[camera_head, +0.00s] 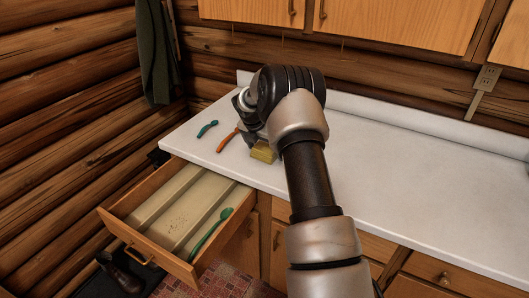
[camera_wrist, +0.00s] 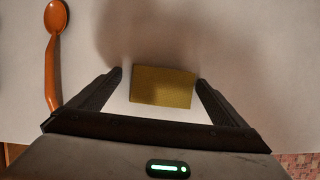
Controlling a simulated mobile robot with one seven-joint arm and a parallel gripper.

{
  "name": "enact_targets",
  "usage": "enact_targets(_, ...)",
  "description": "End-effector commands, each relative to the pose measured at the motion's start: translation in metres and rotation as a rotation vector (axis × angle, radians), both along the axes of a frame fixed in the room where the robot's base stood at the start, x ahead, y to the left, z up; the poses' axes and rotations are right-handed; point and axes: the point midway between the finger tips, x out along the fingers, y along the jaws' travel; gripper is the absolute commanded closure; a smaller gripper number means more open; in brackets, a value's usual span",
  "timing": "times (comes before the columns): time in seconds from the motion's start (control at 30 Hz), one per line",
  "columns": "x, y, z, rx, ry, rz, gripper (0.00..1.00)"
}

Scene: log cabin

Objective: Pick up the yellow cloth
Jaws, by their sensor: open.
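The yellow cloth (camera_wrist: 163,87) is a small flat-looking rectangle on the white counter. In the wrist view it lies between the two open fingers of my gripper (camera_wrist: 160,80), with a visible gap to the left finger and its right edge close to the right fingertip. In the head view the cloth (camera_head: 263,152) shows near the counter's front edge, partly hidden by my arm. My gripper (camera_head: 246,138) is over the counter there, mostly hidden behind my arm. Contact with the cloth cannot be told.
An orange spoon (camera_wrist: 51,55) lies left of my gripper, and a teal utensil (camera_head: 207,128) lies farther left. Below the white counter (camera_head: 410,160), a drawer (camera_head: 160,215) stands open with a green spoon (camera_head: 210,232) inside. The right counter is clear; cabinets (camera_head: 390,20) hang above.

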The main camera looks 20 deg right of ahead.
Motion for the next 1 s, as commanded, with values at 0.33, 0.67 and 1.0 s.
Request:
enact_targets(0.33,0.000,0.000,0.001,-0.001,-0.001,0.000,0.43)
enact_targets(0.67,0.001,0.000,0.006,0.000,-0.003,0.000,0.48)
enact_targets(1.0,0.001,0.000,0.068,0.000,-0.005,0.000,0.48)
